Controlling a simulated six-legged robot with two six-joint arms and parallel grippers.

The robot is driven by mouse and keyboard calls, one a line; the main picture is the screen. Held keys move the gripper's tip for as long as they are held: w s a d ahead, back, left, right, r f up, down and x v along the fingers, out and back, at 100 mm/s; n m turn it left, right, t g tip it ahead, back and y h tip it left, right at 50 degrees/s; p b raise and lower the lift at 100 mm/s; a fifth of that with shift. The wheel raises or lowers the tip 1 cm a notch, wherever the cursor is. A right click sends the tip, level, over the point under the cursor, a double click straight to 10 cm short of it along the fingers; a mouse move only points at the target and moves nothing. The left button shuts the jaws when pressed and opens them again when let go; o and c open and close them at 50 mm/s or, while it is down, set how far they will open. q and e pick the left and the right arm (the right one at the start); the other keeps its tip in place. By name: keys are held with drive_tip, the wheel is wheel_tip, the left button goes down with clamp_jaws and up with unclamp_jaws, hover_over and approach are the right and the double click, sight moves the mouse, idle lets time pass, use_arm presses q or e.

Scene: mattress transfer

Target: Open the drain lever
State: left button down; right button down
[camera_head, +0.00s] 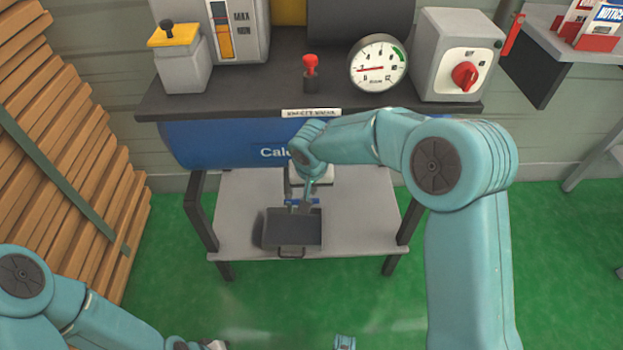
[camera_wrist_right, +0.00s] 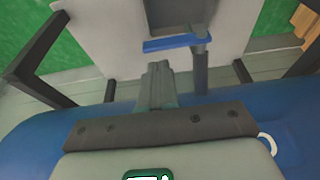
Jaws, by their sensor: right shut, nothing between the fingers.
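The drain lever (camera_wrist_right: 172,44) is a blue bar on a grey drain pipe (camera_wrist_right: 200,72) below the blue tank (camera_head: 215,142). In the head view, a small part of the blue lever (camera_head: 291,201) shows just above a dark tray (camera_head: 292,228). My right gripper (camera_wrist_right: 157,68) is shut and empty, with its fingertips pointing toward the lever and a little short of it in the wrist picture. In the head view, my right gripper (camera_head: 308,188) is under the tank's front, partly covering the lever. My left gripper is mostly cut off at the bottom edge, so its jaws are unclear.
The dark tray sits on a grey low shelf (camera_head: 350,215) with dark legs. Above it, a black bench top (camera_head: 240,102) carries a red-topped lever (camera_head: 310,66), a gauge (camera_head: 378,63) and a red-knob box (camera_head: 455,55). Wooden planks (camera_head: 70,120) lean at left. Green floor is clear in front.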

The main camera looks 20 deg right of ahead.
use_arm(q)
drive_tip(key=shift+f, duration=0.45)
use_arm(e)
drive_tip(key=shift+f, duration=1.4)
use_arm(q)
drive_tip(key=shift+d+f+b, duration=0.1)
drive_tip(key=shift+f+b, duration=0.05)
drive_tip(key=shift+b, duration=0.2)
use_arm(e)
drive_tip(key=shift+f, duration=0.1)
use_arm(q)
drive_tip(key=shift+d+f, duration=0.1)
drive_tip(key=shift+d, duration=0.2)
use_arm(e)
drive_tip(key=shift+d+f+y, duration=0.1)
drive_tip(key=shift+d+y, duration=0.05)
drive_tip(key=shift+y, duration=0.15)
